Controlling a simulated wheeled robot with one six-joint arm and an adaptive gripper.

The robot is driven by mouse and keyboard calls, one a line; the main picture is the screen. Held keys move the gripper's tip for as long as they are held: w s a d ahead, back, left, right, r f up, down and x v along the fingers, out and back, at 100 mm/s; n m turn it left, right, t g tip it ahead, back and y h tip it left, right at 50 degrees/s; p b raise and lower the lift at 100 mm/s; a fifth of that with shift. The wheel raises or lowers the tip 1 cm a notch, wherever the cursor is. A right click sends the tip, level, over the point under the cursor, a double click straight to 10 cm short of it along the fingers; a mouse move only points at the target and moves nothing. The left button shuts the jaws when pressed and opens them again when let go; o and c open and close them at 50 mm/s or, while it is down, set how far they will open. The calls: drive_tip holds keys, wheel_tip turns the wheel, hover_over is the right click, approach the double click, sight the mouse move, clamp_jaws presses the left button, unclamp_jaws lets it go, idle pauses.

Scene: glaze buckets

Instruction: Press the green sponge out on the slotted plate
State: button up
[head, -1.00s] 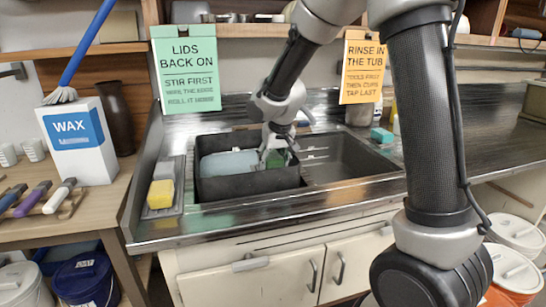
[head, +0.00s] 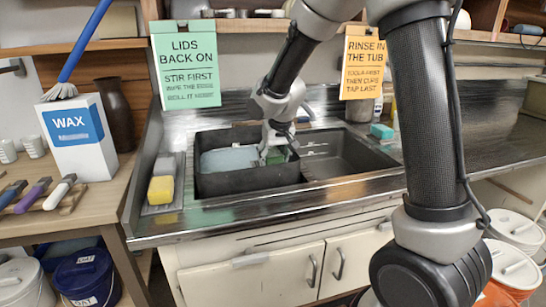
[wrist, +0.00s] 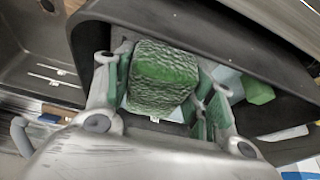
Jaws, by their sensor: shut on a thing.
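The green sponge (wrist: 165,75) is a dark green, rough block between the fingers of my gripper (wrist: 160,98) in the wrist view. My gripper is shut on it. In the head view my gripper (head: 277,155) reaches down into the right end of a black tub (head: 245,181), and the sponge is mostly hidden behind the fingers. Pale slots show on the grey floor (head: 325,152) right of the tub. I cannot tell if that is the slotted plate. A little grey surface shows behind the sponge. I cannot tell whether the sponge touches anything below.
Pale blue water (head: 228,160) fills the tub's left part. A yellow sponge (head: 161,190) lies in a tray at the sink's left. A teal block (head: 381,131) lies on the right rim. A wax box (head: 78,140) stands on the left table. The tub walls stand close around my gripper.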

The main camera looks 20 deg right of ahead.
sight(271, 152)
drive_tip(key=shift+s+f, duration=0.15)
drive_tip(key=shift+f, duration=1)
idle(2.4)
drive_tip(key=shift+r, duration=3.65)
